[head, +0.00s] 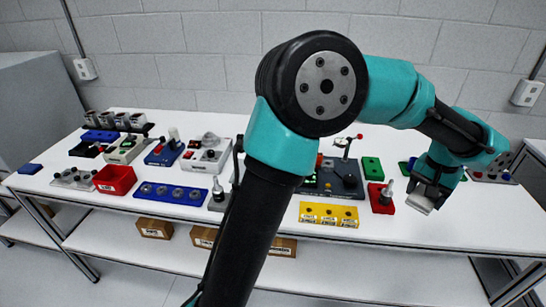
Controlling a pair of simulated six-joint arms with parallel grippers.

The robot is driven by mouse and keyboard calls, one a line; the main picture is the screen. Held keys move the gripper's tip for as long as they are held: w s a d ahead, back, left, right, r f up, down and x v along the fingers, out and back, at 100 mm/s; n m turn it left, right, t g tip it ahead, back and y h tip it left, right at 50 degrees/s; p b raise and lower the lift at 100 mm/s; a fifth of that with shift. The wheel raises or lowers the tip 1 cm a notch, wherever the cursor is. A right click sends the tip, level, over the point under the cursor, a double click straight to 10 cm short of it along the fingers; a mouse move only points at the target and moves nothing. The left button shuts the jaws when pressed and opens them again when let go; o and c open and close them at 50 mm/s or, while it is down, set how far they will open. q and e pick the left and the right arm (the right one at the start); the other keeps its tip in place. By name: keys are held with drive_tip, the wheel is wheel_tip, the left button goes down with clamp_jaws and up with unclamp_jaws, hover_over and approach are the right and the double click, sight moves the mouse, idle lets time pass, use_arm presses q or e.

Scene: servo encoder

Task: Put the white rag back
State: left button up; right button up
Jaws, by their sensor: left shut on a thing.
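My left arm crosses the middle of the head view, and its gripper (429,188) points down over the right part of the table. It is shut on a small pale piece, which looks like the white rag (419,204). The rag hangs at the fingertips, just right of a red block. I cannot tell whether it touches the table. My right gripper is not in view.
The white table (465,225) is bare at the right front. Close left stand a red block with a metal part (381,198) and a yellow tray (329,214). A dark gauge stand (340,180), a blue tray (171,193) and a red bin (115,180) stand farther left.

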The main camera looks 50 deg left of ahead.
use_arm(q)
drive_tip(key=a+f+m, duration=0.2)
drive_tip(key=a+f, duration=0.1)
drive_tip(key=a, duration=0.9)
drive_tip(key=a+f+m, duration=0.2)
drive_tip(key=a+f, duration=0.2)
drive_tip(key=a, duration=0.8)
drive_tip(key=a+f+m, duration=0.2)
drive_tip(key=a+f, duration=0.1)
drive_tip(key=a, duration=0.9)
drive_tip(key=shift+s+f+m, duration=0.2)
drive_tip(key=shift+s+m, duration=0.1)
drive_tip(key=shift+m, duration=0.1)
drive_tip(key=s+a+f+m, duration=0.1)
drive_tip(key=s+a, duration=0.1)
drive_tip(key=a, duration=0.2)
drive_tip(key=s+a+f+m, duration=0.1)
drive_tip(key=s+a, duration=0.1)
drive_tip(key=a, duration=0.2)
drive_tip(key=s+a+f+m, duration=0.1)
drive_tip(key=s+a+f, duration=0.1)
drive_tip(key=a, duration=0.2)
drive_tip(key=shift+s+a+f, duration=0.1)
drive_tip(key=shift+s+a, duration=0.05)
drive_tip(key=shift+a, duration=0.15)
